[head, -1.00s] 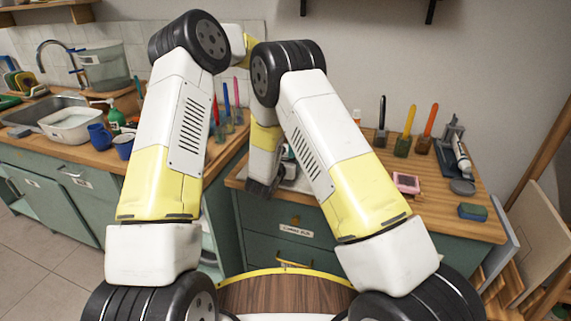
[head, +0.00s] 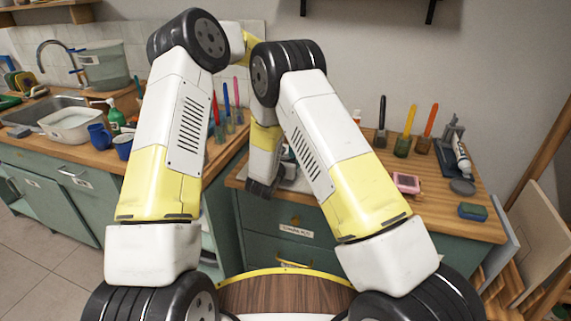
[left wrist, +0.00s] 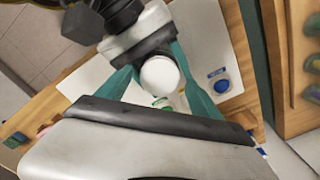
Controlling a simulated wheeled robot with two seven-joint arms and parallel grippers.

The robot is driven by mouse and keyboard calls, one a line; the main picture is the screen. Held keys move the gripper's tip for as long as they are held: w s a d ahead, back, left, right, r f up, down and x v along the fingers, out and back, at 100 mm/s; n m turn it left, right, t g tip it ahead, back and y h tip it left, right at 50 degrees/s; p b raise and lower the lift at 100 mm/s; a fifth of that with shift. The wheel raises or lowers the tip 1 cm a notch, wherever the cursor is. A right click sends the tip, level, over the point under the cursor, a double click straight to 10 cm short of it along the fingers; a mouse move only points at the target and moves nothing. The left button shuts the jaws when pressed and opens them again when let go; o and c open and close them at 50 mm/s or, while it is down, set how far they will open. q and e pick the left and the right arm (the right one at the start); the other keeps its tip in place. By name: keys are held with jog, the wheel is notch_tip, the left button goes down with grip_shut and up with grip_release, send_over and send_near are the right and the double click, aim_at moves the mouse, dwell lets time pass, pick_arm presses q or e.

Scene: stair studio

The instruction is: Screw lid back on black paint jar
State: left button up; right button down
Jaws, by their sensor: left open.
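My left gripper (left wrist: 155,62) shows its two teal fingers in the left wrist view. They are open, one on each side of a round white-topped piece (left wrist: 160,74). I cannot tell whether this is the jar's lid or part of my other arm, nor whether the fingers touch it. A dark and white arm part (left wrist: 135,25), probably of my right arm, is just beyond it. I cannot make out the black paint jar. In the head view my arms hide the work spot, and neither gripper's fingers show clearly.
A jar with blue paint (left wrist: 221,86) is right of the fingers on a pale sheet. On the right counter are a pink item (head: 406,183), a green and blue sponge (head: 472,212), a grey disc (head: 462,187) and several upright brushes. A sink (head: 45,110) is at the left.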

pick_arm(q)
notch_tip(320, 180, up, 4)
jog(key=shift+f, duration=0.15)
jog(key=shift+c, duration=0.5)
jog(key=n, duration=0.4)
jog(key=shift+r, duration=0.4)
jog(key=n, duration=0.4)
jog(key=shift+r, duration=0.4)
jog(key=n, duration=0.2)
jog(key=r+n, duration=0.1)
jog(key=n, duration=0.4)
jog(key=r+n, duration=0.1)
jog(key=n, duration=0.1)
jog(key=shift+n, duration=0.4)
jog(key=shift+f, duration=4)
